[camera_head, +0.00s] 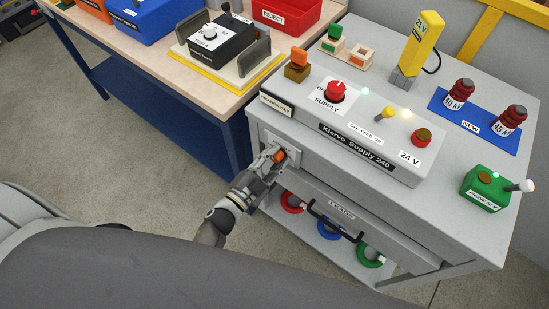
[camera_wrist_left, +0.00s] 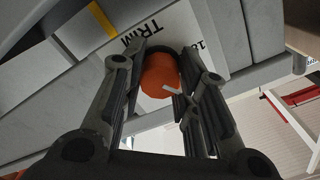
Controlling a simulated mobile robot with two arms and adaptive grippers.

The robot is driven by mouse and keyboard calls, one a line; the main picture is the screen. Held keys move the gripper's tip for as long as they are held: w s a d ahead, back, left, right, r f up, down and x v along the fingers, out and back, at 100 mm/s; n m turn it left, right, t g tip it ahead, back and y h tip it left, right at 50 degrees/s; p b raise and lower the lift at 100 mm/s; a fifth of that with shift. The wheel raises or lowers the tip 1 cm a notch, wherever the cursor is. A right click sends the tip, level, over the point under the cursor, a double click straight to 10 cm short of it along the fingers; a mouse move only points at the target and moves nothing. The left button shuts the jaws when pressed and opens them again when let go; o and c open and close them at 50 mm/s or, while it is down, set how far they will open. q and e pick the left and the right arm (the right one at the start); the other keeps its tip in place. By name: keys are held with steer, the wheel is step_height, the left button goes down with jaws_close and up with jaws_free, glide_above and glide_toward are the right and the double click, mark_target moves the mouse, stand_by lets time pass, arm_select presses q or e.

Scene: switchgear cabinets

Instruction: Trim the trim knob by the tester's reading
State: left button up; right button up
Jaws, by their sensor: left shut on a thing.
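My right gripper is not in view.
The Klervo Supply 240 unit (camera_head: 350,130) has a red supply knob (camera_head: 336,91). A blue mat (camera_head: 475,118) holds two dark red parts. A green box (camera_head: 486,188) stands at the right edge. A drawer handle (camera_head: 335,222) and coloured lead rings are below.

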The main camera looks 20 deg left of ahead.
arm_select(q)
steer(key=shift+m, duration=0.4)
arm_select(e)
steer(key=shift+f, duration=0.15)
arm_select(q)
steer(key=o, duration=1)
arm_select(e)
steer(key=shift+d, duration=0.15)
arm_select(q)
steer(key=v, duration=1.2)
